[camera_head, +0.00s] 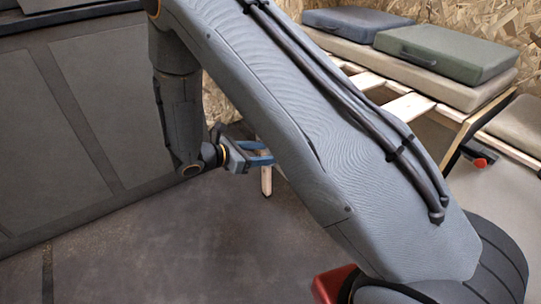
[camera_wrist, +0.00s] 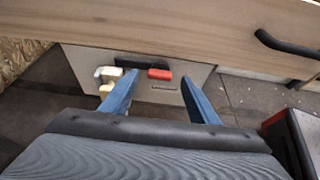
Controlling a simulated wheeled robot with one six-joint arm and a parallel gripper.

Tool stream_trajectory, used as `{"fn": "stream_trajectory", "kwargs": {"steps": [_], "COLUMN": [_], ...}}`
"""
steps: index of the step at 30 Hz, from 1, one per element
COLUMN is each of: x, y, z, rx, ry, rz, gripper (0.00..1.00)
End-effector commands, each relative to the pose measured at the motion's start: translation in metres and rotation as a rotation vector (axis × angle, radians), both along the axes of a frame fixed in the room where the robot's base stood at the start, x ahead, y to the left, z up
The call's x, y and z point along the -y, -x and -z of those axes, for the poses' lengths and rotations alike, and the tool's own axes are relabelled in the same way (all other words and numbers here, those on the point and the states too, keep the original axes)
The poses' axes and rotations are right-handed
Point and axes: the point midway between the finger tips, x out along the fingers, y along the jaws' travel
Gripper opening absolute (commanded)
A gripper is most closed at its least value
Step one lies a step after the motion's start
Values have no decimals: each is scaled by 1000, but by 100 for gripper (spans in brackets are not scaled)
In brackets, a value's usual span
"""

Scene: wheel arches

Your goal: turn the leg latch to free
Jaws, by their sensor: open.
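In the wrist view, a dark latch bar with a red end (camera_wrist: 160,74) lies roughly level against a pale panel under a wooden board. My gripper (camera_wrist: 158,77) is open, its two blue fingers apart and empty. The red end appears between the fingertips; I cannot tell the remaining distance. A cream peg or block (camera_wrist: 105,90) is left of the latch, beside the left finger. In the head view, my gripper (camera_head: 260,154) is by a pale wooden leg (camera_head: 267,181). A red-tipped dark latch (camera_head: 480,162) shows at the right; I cannot tell if it is the same one.
A wooden board (camera_wrist: 180,25) with a black handle (camera_wrist: 285,45) spans the top of the wrist view. Cushions and cases, one green (camera_head: 445,52), lie on the slatted bench. A dark panelled wall (camera_head: 90,120) stands left. The floor (camera_head: 170,245) in front is clear.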

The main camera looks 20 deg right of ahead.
Motion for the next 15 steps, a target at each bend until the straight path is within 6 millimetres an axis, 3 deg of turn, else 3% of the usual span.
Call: {"fn": "stream_trajectory", "kwargs": {"steps": [6, 15], "x": [19, 22], "y": [-6, -7], "z": [9, 9], "rx": [0, 0], "ry": [1, 0], "rz": [1, 0], "gripper": [55, 55]}}
